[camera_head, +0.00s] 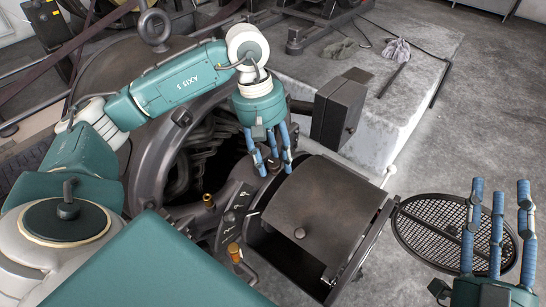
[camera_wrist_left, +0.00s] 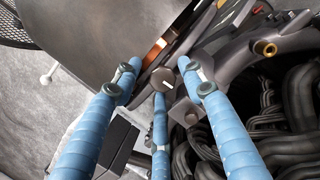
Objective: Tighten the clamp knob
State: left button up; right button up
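A dark round knob with a white line on its face, which looks like the clamp knob (camera_wrist_left: 163,79), shows in the left wrist view. My left gripper (camera_head: 274,168) points down at the dynamo from above in the head view. Its three blue fingers (camera_wrist_left: 160,76) are spread around the knob in the wrist view, with a visible gap at the left and right fingers. The lower finger's tip overlaps the knob's edge; I cannot tell whether it touches. The knob is hidden behind the fingers in the head view. My right gripper (camera_head: 498,195) is open and empty, fingers upright, at the lower right.
The dynamo's curved dark cover (camera_head: 325,205) is right of the left gripper. A dark box (camera_head: 340,105) stands close behind it. Brass fittings (camera_head: 208,201) and dark coils (camera_wrist_left: 295,95) lie nearby. A round mesh grille (camera_head: 425,225) is beside the right gripper. Floor at far right is clear.

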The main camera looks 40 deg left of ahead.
pick_arm(q)
jog(key=shift+a, duration=0.1)
jog(key=shift+r, duration=0.15)
jog(key=v, duration=1.1)
jog(key=shift+r, duration=0.3)
